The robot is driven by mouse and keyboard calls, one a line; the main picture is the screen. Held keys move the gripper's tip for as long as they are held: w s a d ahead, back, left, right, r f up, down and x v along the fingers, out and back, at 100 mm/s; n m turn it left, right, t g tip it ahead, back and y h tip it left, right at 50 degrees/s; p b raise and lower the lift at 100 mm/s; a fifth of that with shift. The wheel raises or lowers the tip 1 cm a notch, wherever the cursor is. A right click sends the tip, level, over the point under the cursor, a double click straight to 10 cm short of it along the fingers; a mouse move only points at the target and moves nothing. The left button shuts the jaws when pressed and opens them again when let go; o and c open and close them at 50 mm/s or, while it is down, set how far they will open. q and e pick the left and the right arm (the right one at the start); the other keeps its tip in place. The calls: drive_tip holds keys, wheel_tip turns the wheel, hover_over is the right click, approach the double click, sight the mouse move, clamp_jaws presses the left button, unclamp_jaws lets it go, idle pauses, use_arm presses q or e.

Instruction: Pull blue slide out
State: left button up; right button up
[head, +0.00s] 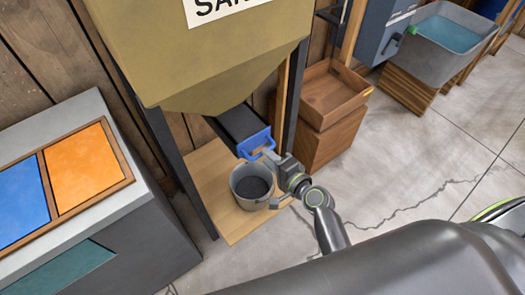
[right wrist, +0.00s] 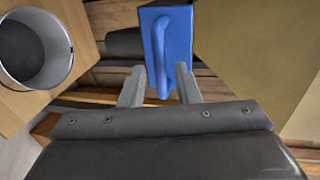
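The blue slide (head: 255,142) is a blue plate with a loop handle at the lower end of the dark chute (head: 238,122) under the olive sand hopper (head: 215,50). My right gripper (head: 271,160) is at the slide's handle. In the right wrist view, the blue slide (right wrist: 180,45) is ahead, and its handle reaches down between the two fingers of the right gripper (right wrist: 160,86). The fingers are apart, with visible gaps beside the handle. My left gripper is not in view.
A grey bucket (head: 240,190) with a dark inside stands on a wooden board (head: 203,165) below the chute. Dark hopper legs (head: 293,95) rise on both sides. A wooden crate (head: 330,95) is to the right. The concrete floor (head: 420,150) is clear farther right.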

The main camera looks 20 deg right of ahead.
drive_tip(key=shift+x, duration=1.8)
drive_tip(key=shift+c, duration=0.4)
clamp_jaws()
